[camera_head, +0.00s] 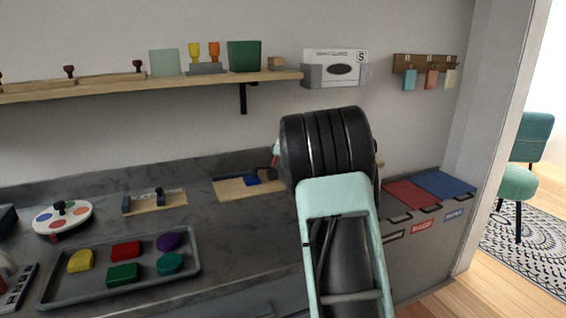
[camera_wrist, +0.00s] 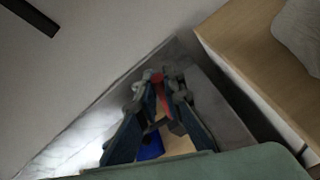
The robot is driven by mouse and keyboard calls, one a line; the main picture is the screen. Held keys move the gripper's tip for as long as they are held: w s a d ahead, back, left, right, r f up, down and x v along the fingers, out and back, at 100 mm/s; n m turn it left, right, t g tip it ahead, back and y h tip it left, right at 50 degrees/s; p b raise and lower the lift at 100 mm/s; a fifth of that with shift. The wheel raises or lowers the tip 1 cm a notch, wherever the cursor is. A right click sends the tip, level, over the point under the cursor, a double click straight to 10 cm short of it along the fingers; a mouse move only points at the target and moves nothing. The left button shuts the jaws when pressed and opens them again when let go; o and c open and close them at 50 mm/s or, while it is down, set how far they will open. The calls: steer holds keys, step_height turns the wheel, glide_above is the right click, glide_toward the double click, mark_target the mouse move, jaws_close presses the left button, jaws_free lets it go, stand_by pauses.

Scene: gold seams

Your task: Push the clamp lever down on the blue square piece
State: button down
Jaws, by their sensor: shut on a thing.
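The blue square piece (camera_head: 252,181) lies on a light wooden board (camera_head: 232,190) on the grey counter; a dark clamp (camera_head: 265,175) stands at its right. In the wrist view the blue piece (camera_wrist: 151,148) and a strip of the board (camera_wrist: 180,143) show between my fingers. The clamp lever's red end (camera_wrist: 159,92) is between the fingertips. My gripper (camera_wrist: 160,84) is shut on the lever, above the board. In the head view my dark arm hides most of the gripper and the board's right end.
A wooden shelf (camera_head: 120,88) with containers runs along the wall above. A second board with a clamp (camera_head: 150,203) and a grey tray (camera_head: 75,292) of coloured pieces stand to the left. Bins with red (camera_head: 408,193) and blue lids (camera_head: 444,184) stand right.

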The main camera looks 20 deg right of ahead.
steer(key=shift+a+n+h+b, duration=0.4)
steer(key=shift+n+b, duration=0.2)
steer(key=shift+b, duration=0.25)
steer(key=shift+a+r, duration=0.15)
steer(key=shift+a, duration=0.1)
steer(key=c, duration=2)
jaws_free()
steer(key=shift+a, duration=0.15)
steer(key=shift+d, duration=0.2)
steer(key=shift+s+r, duration=0.25)
steer(key=shift+s, duration=0.25)
steer(key=v, duration=1.1)
steer(key=shift+a, duration=0.2)
